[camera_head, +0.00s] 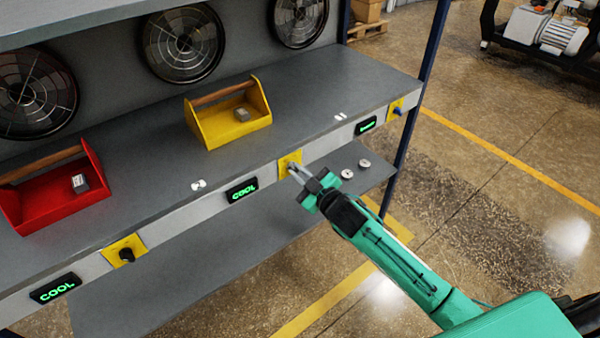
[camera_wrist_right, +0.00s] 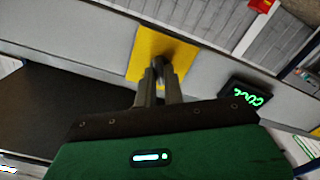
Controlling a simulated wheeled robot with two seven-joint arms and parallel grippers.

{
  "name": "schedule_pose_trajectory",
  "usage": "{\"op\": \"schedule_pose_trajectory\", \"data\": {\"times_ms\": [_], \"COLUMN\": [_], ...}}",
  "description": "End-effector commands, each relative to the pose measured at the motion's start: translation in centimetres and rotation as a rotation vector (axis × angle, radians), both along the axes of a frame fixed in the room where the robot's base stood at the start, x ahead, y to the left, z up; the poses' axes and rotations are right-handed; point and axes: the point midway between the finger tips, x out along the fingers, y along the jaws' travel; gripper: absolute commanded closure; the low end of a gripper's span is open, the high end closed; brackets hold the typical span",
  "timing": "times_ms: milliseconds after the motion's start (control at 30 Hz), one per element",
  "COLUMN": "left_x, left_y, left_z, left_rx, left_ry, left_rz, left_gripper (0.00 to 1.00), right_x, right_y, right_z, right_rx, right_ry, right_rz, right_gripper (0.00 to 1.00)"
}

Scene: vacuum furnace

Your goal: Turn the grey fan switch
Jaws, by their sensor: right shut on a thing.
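My right gripper (camera_head: 294,170) reaches the yellow switch plate (camera_head: 286,160) at the middle of the shelf's front edge. Its fingers are shut on the grey fan switch, which they mostly hide. In the right wrist view the fingertips (camera_wrist_right: 158,72) meet in front of the yellow plate (camera_wrist_right: 148,45). A display (camera_head: 241,190) left of this plate glows green and reads COOL; it also shows in the right wrist view (camera_wrist_right: 247,98). My left gripper is not in view.
A black switch (camera_head: 126,255) and a blue switch (camera_head: 396,108) sit on other yellow plates along the edge. A red toolbox (camera_head: 60,195) and a yellow toolbox (camera_head: 215,135) stand on the shelf. Several fans (camera_head: 183,43) line the back. Small round parts (camera_head: 347,174) lie on the lower shelf.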

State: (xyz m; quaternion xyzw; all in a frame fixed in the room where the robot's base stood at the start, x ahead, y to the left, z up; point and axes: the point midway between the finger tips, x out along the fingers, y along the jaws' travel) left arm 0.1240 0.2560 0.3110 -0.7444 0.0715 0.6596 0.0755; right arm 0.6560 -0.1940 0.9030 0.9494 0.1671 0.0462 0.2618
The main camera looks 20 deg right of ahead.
Motion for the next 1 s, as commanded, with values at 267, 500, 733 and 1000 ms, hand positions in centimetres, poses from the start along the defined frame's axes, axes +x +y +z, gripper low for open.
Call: {"op": "schedule_pose_trajectory", "data": {"times_ms": [267,500,733,1000], "left_x": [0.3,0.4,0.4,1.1], "left_y": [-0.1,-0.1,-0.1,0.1], "left_z": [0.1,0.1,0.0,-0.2], "left_rx": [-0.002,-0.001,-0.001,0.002], "left_ry": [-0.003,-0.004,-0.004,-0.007], "left_rz": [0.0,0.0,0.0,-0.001], "left_gripper": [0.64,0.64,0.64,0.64], "right_x": [0.0,0.0,-0.3,-3.8], "right_y": [0.0,0.0,-0.1,-1.4], "right_z": [-0.1,0.0,-0.1,-0.3], "right_rx": [-0.002,-0.001,-0.001,-0.002], "right_ry": [0.001,0.0,0.0,0.003], "right_rz": [0.0,-0.001,-0.001,0.0], "right_gripper": [1.0,0.68,0.68,0.68]}}
